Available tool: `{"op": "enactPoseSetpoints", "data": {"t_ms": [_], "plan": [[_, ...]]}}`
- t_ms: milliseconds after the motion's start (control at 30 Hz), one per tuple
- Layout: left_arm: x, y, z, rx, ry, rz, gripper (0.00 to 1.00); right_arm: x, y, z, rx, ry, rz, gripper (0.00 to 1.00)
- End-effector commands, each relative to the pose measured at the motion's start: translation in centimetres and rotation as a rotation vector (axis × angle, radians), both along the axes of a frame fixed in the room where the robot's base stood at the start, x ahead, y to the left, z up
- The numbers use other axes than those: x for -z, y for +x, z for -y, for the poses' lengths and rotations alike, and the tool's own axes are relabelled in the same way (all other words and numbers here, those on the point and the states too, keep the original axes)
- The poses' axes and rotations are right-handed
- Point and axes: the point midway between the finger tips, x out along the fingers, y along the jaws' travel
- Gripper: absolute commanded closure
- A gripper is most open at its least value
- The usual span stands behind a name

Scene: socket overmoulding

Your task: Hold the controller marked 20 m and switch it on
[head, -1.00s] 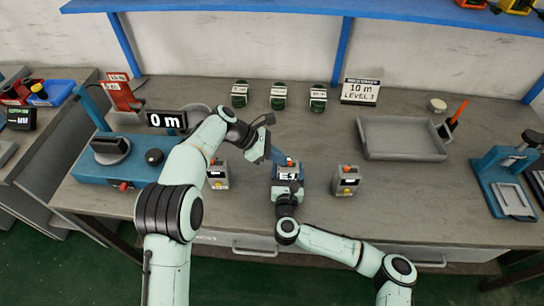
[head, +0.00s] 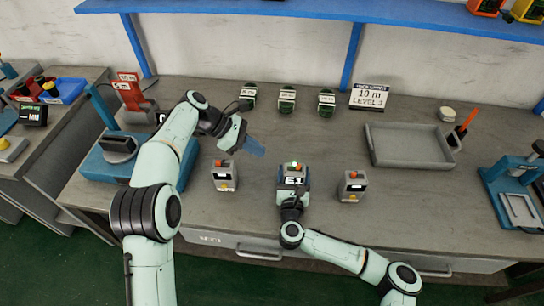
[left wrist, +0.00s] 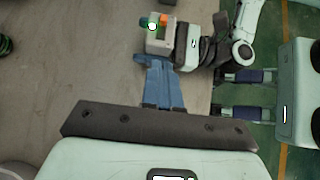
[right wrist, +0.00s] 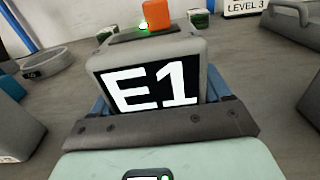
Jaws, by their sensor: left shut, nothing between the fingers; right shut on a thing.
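A grey controller (head: 293,172) with an orange switch on top stands at the middle front of the bench. Its face reads E1 in the right wrist view (right wrist: 155,85), and a green light glows beside the orange switch. No 20 m mark is legible on it. My right gripper (head: 292,187) is shut on this controller, blue fingers on both sides. My left gripper (head: 256,148) is shut and empty, up and left of the controller and apart from it. The left wrist view shows the controller (left wrist: 158,38) beyond its blue fingertips, with the green light visible.
Two similar grey controllers stand at left (head: 224,176) and right (head: 352,186). Several green-black devices (head: 287,99) line the back beside a "10 m LEVEL 3" sign (head: 369,96). An empty grey tray (head: 408,160) lies right. A blue machine (head: 105,163) stands left.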

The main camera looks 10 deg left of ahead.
Motion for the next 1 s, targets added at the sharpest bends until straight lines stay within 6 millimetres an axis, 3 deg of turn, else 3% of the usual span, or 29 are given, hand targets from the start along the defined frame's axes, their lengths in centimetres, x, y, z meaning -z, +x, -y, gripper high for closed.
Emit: {"op": "enactPoseSetpoints", "data": {"t_ms": [200, 667, 700, 733, 1000], "plan": [[-1.7, 0.0, -1.8, -0.001, 0.001, 0.001, 1.0, 0.0, 0.0, 0.0, 0.001, 0.0, -0.001, 0.58], [-1.9, -0.1, -2.1, 0.0, 0.0, 0.0, 1.0, 0.0, 0.0, 0.1, 0.002, 0.0, -0.001, 0.58], [-1.9, -0.1, -2.1, 0.0, 0.0, 0.0, 1.0, 0.0, 0.0, 0.1, 0.002, 0.0, -0.001, 0.1], [-1.9, -0.1, -2.1, 0.0, 0.0, 0.0, 1.0, 0.0, 0.0, 0.1, 0.002, 0.0, -0.001, 0.01], [-1.9, -0.1, -2.1, 0.0, 0.0, 0.0, 1.0, 0.0, -0.1, 0.1, 0.001, 0.0, -0.001, 0.0]]}}
